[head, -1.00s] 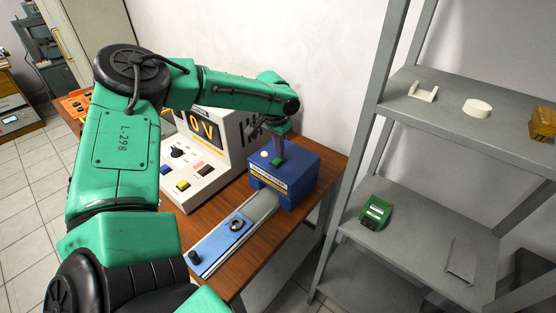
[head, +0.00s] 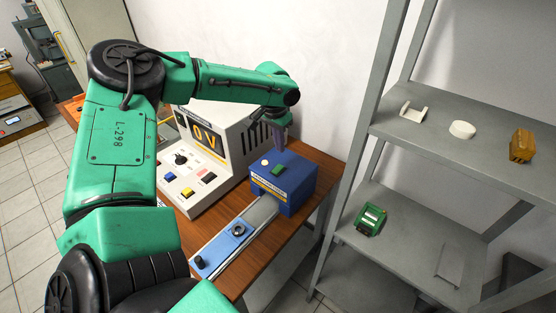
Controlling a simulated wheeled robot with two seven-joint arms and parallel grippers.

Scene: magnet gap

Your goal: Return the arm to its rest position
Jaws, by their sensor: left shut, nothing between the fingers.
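My left arm comes in from the left and reaches over the wooden table (head: 250,272). My left gripper (head: 281,147) is shut and empty, pointing down just above the back of the blue box (head: 294,193). The blue box has a green button (head: 278,170) and a white button (head: 265,162) on top. A grey rail with a blue slide (head: 224,247) and dark knobs runs from its front. My right gripper is not in view.
A white console (head: 212,165) with a "0V" display stands left of the blue box, close to my forearm. A grey shelf (head: 470,190) on the right holds a green device (head: 370,220), a white bracket (head: 413,111), a white disc (head: 462,130) and an amber block (head: 522,145).

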